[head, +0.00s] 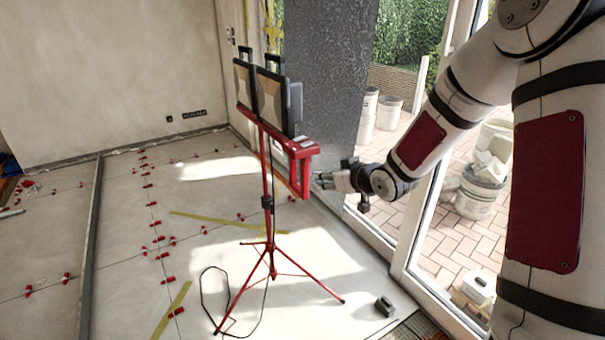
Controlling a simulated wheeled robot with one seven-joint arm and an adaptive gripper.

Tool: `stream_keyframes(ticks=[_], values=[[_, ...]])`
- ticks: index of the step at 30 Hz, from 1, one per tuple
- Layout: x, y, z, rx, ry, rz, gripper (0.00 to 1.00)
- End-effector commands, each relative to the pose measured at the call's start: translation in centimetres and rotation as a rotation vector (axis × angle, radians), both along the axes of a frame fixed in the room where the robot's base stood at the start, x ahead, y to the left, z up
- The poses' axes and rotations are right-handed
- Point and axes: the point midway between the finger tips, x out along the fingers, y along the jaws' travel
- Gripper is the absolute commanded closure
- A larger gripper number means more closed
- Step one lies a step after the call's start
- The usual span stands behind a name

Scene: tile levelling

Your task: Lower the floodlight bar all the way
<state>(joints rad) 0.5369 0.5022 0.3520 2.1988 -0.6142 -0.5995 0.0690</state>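The floodlight bar (277,134) is red and sits near the top of a red tripod stand (269,222). It carries two black floodlights (270,97) side by side and has a red loop handle (305,174) at its right end. The stand is upright on splayed legs, with a dark collar partway up its post. My gripper (322,180) is just right of the loop handle, pointing left at it. The fingers are small and dark here, and I cannot tell whether they are open or touch the handle.
Tiles with red levelling clips (157,240) cover the floor. A black cable (207,292) loops by the stand's feet. A glass door frame (432,205) stands at right, with buckets (480,190) outside. A small dark block (384,306) lies right of the stand.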

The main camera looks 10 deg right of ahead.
Motion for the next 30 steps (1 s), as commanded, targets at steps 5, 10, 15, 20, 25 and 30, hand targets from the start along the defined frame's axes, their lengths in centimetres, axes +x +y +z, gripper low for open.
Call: stream_keyframes(ticks=[5, 10, 15, 20, 25, 30], values=[[1.1, 0.2, -1.2, 0.075, -0.062, 0.026, 0.62], [2.0, 0.6, -1.5, 0.088, -0.076, 0.032, 0.62], [4.2, 1.3, -2.6, 0.087, -0.075, 0.033, 0.62], [7.0, 2.3, -3.8, 0.088, -0.075, 0.032, 0.62], [9.9, 3.2, -5.0, 0.087, -0.075, 0.031, 0.62], [12.0, 3.9, -6.0, 0.086, -0.074, 0.032, 0.62]])
